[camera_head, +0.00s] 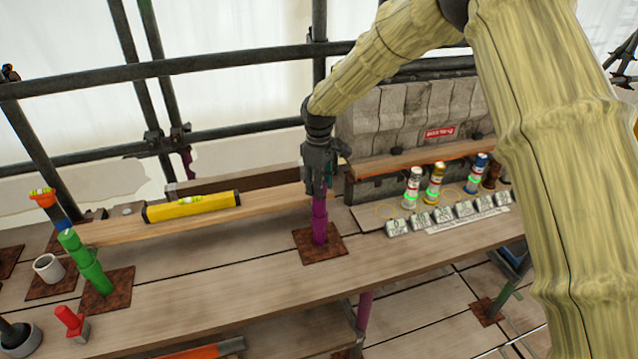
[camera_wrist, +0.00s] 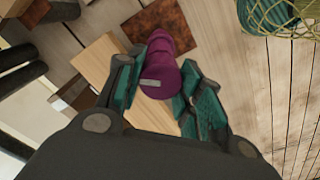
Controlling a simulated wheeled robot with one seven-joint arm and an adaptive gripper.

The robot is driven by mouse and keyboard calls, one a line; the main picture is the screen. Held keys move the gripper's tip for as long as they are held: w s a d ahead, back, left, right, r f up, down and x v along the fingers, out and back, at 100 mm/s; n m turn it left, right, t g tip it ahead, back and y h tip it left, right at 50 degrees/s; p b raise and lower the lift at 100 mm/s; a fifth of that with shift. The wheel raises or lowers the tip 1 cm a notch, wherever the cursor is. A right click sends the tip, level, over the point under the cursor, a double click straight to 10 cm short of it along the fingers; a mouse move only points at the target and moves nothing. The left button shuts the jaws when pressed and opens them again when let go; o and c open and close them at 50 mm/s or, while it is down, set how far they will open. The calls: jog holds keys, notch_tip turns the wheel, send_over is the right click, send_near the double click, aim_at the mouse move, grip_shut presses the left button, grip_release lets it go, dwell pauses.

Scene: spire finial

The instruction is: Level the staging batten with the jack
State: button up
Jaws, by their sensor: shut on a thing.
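The staging batten (camera_head: 262,203), a long pale plank, runs across the bench at the left, with a yellow spirit level (camera_head: 193,207) lying on it. The bubble's exact position is too small to read. A purple jack post (camera_head: 320,222) stands on a rusty square plate (camera_head: 333,246) by the batten's right end. My gripper (camera_head: 319,188) comes down from above and is shut around the top of this purple post. In the wrist view the purple post (camera_wrist: 168,62) sits between the green finger pads (camera_wrist: 160,90). A green post (camera_head: 86,262) stands near the batten's left end.
Spray cans (camera_head: 434,184) and several small grey blocks (camera_head: 430,220) stand right of the jack, before a stone block (camera_head: 400,120). A white cup (camera_head: 48,268) and a red-handled tool (camera_head: 70,322) are at left. Scaffold tubes (camera_head: 200,64) cross behind. The bench front centre is clear.

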jog(key=n, duration=0.5)
jog(key=shift+r+n+p, duration=0.15)
jog(key=shift+n+p, duration=0.15)
jog(key=shift+p, duration=0.05)
jog(key=n, duration=0.5)
jog(key=shift+p, duration=0.35)
jog(key=shift+c, duration=0.2)
jog(key=shift+n, duration=0.3)
jog(key=o, duration=1)
jog(key=shift+o, duration=0.2)
notch_tip(320, 180, up, 12)
